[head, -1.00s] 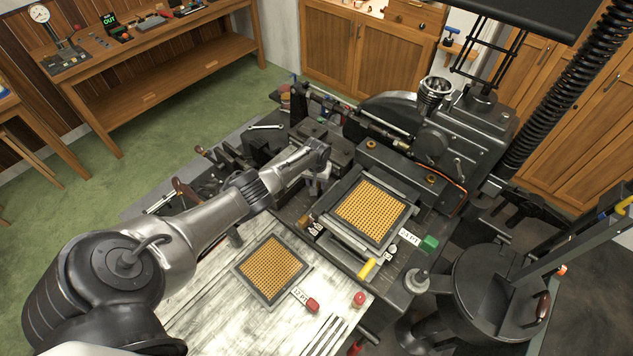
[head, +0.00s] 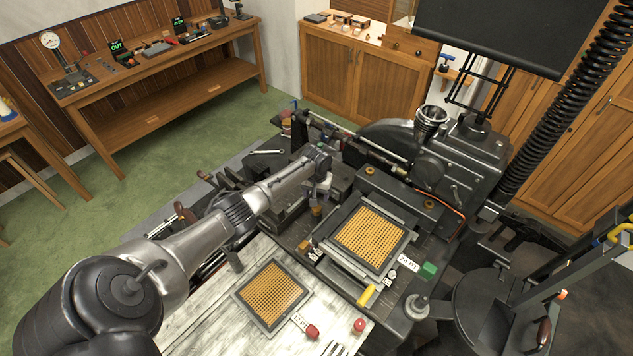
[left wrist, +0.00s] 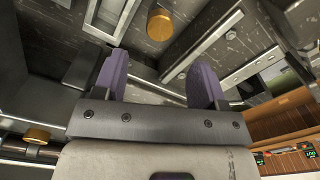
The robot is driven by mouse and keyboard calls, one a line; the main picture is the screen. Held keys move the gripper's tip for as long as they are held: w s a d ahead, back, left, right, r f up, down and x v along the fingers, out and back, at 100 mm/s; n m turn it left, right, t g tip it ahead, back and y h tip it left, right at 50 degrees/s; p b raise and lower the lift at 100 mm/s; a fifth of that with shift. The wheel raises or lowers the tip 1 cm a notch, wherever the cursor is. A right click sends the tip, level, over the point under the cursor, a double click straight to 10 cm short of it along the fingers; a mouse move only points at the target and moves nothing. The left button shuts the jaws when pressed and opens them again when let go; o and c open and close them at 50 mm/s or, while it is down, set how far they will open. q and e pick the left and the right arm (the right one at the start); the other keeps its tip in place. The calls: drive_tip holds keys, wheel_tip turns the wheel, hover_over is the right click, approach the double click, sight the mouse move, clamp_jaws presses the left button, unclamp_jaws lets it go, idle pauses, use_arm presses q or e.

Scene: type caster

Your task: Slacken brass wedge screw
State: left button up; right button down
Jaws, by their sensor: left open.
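A round brass screw head (left wrist: 160,24) shows in the left wrist view, beyond the gap between my fingers and apart from them. A second brass knob (left wrist: 36,134) is at the lower left there. In the head view, a small brass knob (head: 316,211) sits just below my left gripper (head: 322,188), and another brass piece (head: 304,246) lies nearer the front. I cannot tell which one is the wedge screw. My left gripper also shows in the left wrist view (left wrist: 160,80), with two purple fingers spread apart and nothing between them. My right gripper is not in view.
A framed brass matrix grid (head: 370,238) sits on the machine right of the gripper. A second grid (head: 271,292) lies on the pale worktop (head: 205,315). The caster's dark body (head: 450,165) stands behind.

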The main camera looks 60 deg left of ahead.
use_arm(q)
drive_tip(key=shift+r, duration=2.8)
